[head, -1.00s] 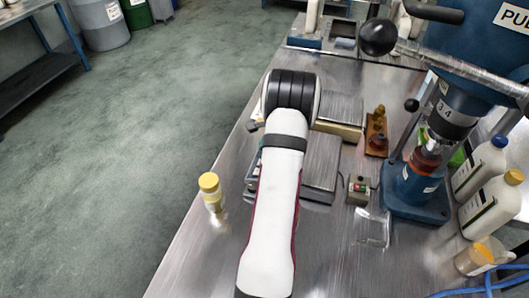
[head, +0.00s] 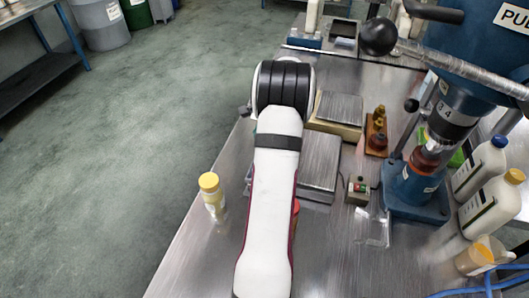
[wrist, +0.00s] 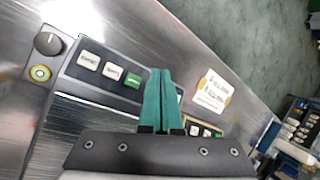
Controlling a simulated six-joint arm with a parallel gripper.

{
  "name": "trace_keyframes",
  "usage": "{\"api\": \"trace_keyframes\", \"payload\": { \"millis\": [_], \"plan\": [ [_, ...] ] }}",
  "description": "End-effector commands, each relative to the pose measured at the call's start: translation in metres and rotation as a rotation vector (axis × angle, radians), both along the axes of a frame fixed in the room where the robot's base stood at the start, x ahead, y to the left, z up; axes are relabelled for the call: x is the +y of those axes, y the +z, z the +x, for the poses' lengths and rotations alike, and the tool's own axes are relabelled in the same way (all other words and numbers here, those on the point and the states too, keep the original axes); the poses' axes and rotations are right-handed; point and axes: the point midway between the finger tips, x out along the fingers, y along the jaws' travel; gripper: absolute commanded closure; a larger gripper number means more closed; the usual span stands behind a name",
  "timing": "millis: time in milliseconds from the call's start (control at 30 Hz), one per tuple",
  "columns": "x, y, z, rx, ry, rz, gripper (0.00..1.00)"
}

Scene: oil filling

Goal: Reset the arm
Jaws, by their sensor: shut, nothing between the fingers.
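My gripper (wrist: 158,98) shows in the wrist view as two green fingers pressed together, with nothing between them. Behind the fingertips is a machine's control panel (wrist: 95,66) with white and green buttons and a black knob (wrist: 48,43). I cannot tell whether the fingers touch it. In the head view my white arm (head: 270,200) reaches away over the metal table, and its black joint hides the gripper.
A yellow-capped bottle (head: 211,192) stands on the table (head: 190,260) left of my arm. A blue press (head: 415,190), a small button box (head: 358,189), brass parts (head: 377,132) and white bottles (head: 480,165) stand to the right. The table's left edge borders open floor.

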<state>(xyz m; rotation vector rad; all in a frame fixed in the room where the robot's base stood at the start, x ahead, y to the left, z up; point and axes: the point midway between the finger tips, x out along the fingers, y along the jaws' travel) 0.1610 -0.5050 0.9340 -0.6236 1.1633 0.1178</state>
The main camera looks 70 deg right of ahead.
Motion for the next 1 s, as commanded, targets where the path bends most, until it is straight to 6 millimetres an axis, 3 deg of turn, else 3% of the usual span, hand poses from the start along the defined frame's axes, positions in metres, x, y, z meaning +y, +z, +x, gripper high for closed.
{"api": "trace_keyframes", "payload": {
  "millis": [300, 367, 433, 467, 567, 600, 667, 700, 767, 800, 900, 1000],
  "plan": [
    [0.002, 0.001, 0.002, 0.001, 0.007, 0.000, 1.00],
    [0.011, 0.008, 0.015, 0.006, 0.050, -0.003, 1.00],
    [0.040, 0.025, 0.047, 0.018, 0.165, -0.008, 1.00],
    [0.060, 0.035, 0.065, 0.026, 0.236, -0.010, 1.00],
    [0.147, 0.070, 0.118, 0.064, 0.523, -0.021, 1.00],
    [0.186, 0.082, 0.132, 0.081, 0.643, -0.027, 1.00],
    [0.248, 0.098, 0.144, 0.108, 0.829, -0.037, 1.00],
    [0.290, 0.108, 0.146, 0.127, 0.956, -0.045, 1.00],
    [0.354, 0.119, 0.138, 0.158, 1.157, -0.063, 1.00],
    [0.394, 0.125, 0.125, 0.180, 1.296, -0.078, 1.00],
    [0.475, 0.130, 0.075, 0.239, 1.628, -0.119, 1.00],
    [0.520, 0.125, 0.019, 0.292, 1.902, -0.164, 1.00]
  ]
}}
